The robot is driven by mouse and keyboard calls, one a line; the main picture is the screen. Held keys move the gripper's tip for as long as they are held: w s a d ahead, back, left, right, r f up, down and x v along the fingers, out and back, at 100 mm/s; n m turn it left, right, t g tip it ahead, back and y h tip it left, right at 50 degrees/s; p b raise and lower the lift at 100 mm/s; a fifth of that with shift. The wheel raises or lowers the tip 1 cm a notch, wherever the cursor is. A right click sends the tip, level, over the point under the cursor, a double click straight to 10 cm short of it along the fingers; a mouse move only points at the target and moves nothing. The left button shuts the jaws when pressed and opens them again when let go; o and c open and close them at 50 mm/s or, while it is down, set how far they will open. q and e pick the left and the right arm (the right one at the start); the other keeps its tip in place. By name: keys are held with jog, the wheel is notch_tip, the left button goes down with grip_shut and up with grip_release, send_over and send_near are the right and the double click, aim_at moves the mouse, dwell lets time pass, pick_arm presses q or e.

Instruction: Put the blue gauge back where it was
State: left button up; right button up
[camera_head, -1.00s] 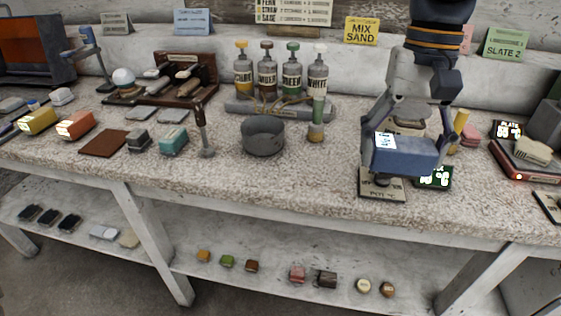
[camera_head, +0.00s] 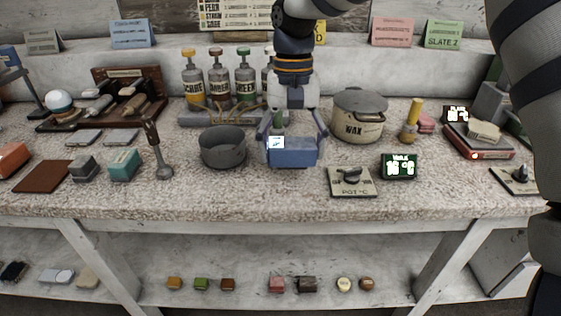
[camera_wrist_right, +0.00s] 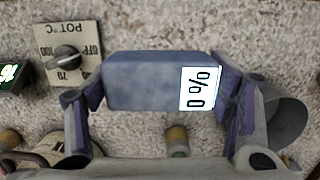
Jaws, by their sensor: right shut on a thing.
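My right gripper (camera_head: 292,146) is shut on the blue gauge (camera_head: 297,156), a blue-grey block with a white label. In the right wrist view the gauge (camera_wrist_right: 145,82) lies between the two fingers of my gripper (camera_wrist_right: 160,88), and its label reads "0 %". The gauge seems to be held above the speckled counter (camera_head: 240,190), between the grey pan (camera_head: 223,150) and the POT °C dial plate (camera_head: 340,189). My left gripper is not in view.
A WAX pot (camera_head: 358,120) with a lid stands right of my gripper, behind a small green-lit display (camera_head: 399,167). Labelled bottles (camera_head: 219,82) stand behind. A tool with a dark handle (camera_head: 155,145) stands left of the pan. The counter front below the gauge is clear.

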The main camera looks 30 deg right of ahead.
aim_at(287, 163)
jog(key=shift+w+f, duration=0.35)
jog(key=shift+f, duration=0.05)
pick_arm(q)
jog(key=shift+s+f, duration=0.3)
pick_arm(e)
jog(key=shift+o, duration=0.2)
jog(key=shift+w+a+f, duration=0.1)
jog(key=shift+w+f, duration=0.1)
jog(key=shift+f, duration=0.7)
jog(key=shift+w+a+f, duration=0.1)
jog(key=shift+w+f, duration=0.05)
jog(key=shift+f, duration=0.7)
jog(key=shift+f, duration=0.1)
jog(key=shift+c, duration=0.2)
jog(key=o, duration=1)
jog(key=shift+o, duration=0.2)
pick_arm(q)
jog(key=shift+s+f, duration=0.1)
pick_arm(e)
notch_tip(287, 163, up, 12)
jog(key=w, duration=0.1)
jog(key=shift+d, duration=0.4)
jog(key=shift+w, duration=0.1)
